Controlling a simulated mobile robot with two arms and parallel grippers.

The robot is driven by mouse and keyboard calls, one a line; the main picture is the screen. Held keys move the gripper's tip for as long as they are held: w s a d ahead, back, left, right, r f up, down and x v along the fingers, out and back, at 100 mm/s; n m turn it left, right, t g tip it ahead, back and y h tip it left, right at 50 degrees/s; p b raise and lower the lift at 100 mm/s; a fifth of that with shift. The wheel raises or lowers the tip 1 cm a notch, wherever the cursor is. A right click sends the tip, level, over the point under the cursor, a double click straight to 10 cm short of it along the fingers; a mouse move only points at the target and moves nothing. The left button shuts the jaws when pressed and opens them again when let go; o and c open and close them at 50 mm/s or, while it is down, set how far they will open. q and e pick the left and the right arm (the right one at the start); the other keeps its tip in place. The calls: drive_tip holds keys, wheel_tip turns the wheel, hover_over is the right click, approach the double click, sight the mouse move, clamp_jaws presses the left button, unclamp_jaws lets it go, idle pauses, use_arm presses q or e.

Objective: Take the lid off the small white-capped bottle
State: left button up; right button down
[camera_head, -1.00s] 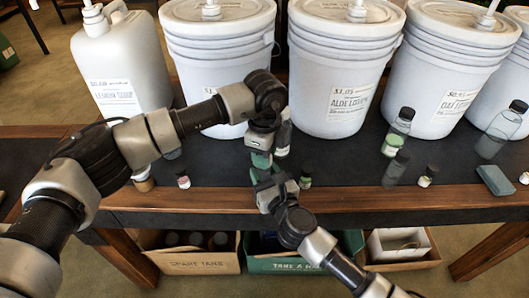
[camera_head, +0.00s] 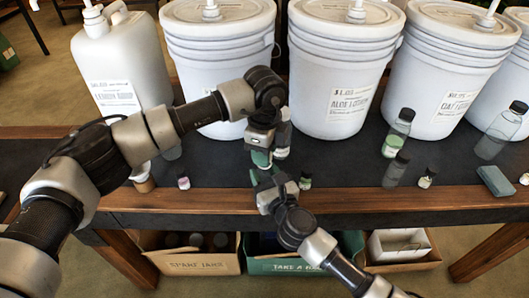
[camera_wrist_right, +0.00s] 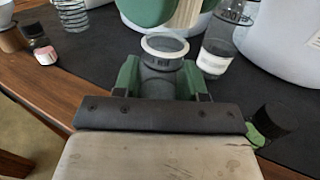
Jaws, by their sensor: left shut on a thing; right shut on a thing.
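The small bottle (camera_wrist_right: 160,82) is upright between the green fingers of my right gripper (camera_wrist_right: 160,84), which is shut on it. Its pale round rim (camera_wrist_right: 165,46) shows above the fingers in the right wrist view and looks uncovered. My left gripper (camera_head: 262,157) is shut just above the bottle. Its green fingers (camera_wrist_right: 158,10) cut into the top of the right wrist view, apart from the rim. The white lid between them is hidden from both cameras. In the head view my right gripper (camera_head: 262,177) comes from below, and the grippers hide the bottle.
A clear bottle (camera_wrist_right: 213,60) stands close behind the held bottle. Large white buckets (camera_head: 345,65) line the back. The dark tabletop (camera_head: 340,170) has free room right of centre.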

use_arm(q)
drive_tip(key=shift+r, duration=0.6)
drive_tip(key=shift+r, duration=2)
use_arm(e)
drive_tip(key=c, duration=0.5)
unclamp_jaws()
drive_tip(key=shift+c, duration=0.2)
